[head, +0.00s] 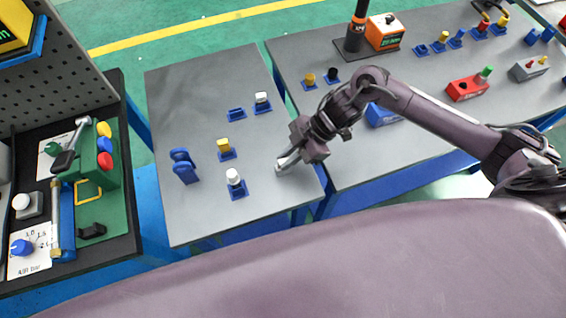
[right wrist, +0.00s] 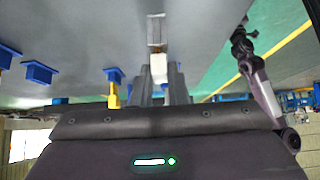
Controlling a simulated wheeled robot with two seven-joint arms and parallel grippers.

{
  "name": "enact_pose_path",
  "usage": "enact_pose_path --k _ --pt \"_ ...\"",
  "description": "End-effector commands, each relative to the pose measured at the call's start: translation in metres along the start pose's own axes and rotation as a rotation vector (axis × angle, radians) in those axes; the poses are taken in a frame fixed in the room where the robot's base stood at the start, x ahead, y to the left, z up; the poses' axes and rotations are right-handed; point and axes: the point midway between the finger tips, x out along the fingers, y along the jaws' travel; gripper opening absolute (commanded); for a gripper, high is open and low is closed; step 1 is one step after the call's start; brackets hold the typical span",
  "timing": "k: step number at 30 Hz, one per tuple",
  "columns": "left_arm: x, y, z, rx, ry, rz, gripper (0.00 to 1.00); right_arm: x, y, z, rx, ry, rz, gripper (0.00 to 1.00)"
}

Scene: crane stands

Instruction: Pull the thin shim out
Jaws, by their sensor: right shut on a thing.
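My right gripper (head: 285,164) comes in from the right and is low over the near right part of the grey left-hand table (head: 185,100). In the right wrist view its fingers (right wrist: 160,85) are closed around a small white piece (right wrist: 158,68), which I take to be the thin shim. A grey piece with light edges (right wrist: 155,30) lies just beyond it; I cannot tell whether the two are joined. My left gripper is not in view.
A white-topped part on a blue base (head: 235,182), a yellow-topped one (head: 225,148) and blue upright discs (head: 184,166) stand left of the gripper. Another white-topped part (head: 262,102) stands farther back. A gap separates this table from the right-hand table (head: 430,85).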

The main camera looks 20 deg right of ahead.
Motion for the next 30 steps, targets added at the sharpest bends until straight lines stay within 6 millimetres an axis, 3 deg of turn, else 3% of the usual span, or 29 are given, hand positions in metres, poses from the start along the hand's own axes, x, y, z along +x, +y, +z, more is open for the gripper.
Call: enact_pose_path --k 30 --pt "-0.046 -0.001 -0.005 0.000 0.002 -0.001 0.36 -0.037 0.000 -0.031 -0.001 0.000 0.000 0.00"
